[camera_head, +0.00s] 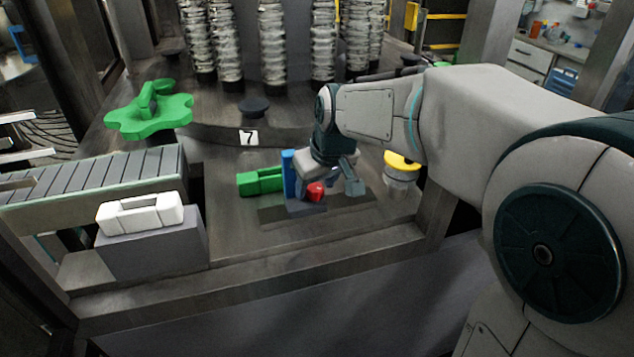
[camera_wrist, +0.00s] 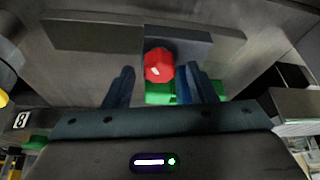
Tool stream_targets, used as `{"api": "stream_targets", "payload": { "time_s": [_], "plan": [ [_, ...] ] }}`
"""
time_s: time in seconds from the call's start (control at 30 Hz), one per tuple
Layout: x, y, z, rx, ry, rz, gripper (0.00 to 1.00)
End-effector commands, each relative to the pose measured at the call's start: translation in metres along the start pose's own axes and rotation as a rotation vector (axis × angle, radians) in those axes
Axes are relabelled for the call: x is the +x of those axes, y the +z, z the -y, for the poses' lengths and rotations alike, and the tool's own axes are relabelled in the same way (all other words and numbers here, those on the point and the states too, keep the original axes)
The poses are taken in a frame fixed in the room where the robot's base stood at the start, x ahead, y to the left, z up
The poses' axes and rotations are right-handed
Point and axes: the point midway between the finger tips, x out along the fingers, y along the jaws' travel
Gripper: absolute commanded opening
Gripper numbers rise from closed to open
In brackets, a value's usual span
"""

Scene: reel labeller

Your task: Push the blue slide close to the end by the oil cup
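The blue slide (camera_head: 289,173) shows as an upright blue piece beside a red knob (camera_head: 315,191), over a dark rail (camera_head: 350,201) on the bench. My gripper (camera_wrist: 160,70) is open around or just above the knob; contact cannot be told. My wrist partly hides the slide.
A green block (camera_head: 262,181) sits left of the slide. A white part (camera_head: 140,214) rests on a grey block at the left, by a slatted conveyor (camera_head: 95,180). A green star-shaped handwheel (camera_head: 150,112) and a "7" tag (camera_head: 248,138) are behind. Bare bench lies in front.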

Motion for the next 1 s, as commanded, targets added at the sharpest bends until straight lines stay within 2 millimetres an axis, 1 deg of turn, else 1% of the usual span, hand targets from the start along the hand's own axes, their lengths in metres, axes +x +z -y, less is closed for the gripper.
{"api": "stream_targets", "payload": {
  "time_s": [0.27, 0.37, 0.43, 0.57, 0.8, 0.9, 1.0],
  "plan": [
    [0.0, 0.0, 0.0, 0.0, 0.0, 0.0, 0.52],
    [-0.006, 0.0, 0.0, 0.0, 0.0, -0.001, 0.52],
    [-0.014, -0.001, 0.0, 0.0, 0.001, -0.003, 0.52],
    [-0.04, -0.001, 0.0, 0.0, 0.002, -0.005, 0.52],
    [-0.095, -0.001, 0.0, 0.0, 0.002, -0.005, 0.52],
    [-0.113, 0.0, 0.0, 0.0, 0.001, -0.003, 0.52],
    [-0.127, -0.001, 0.0, 0.0, 0.001, -0.002, 0.52]
  ]
}}
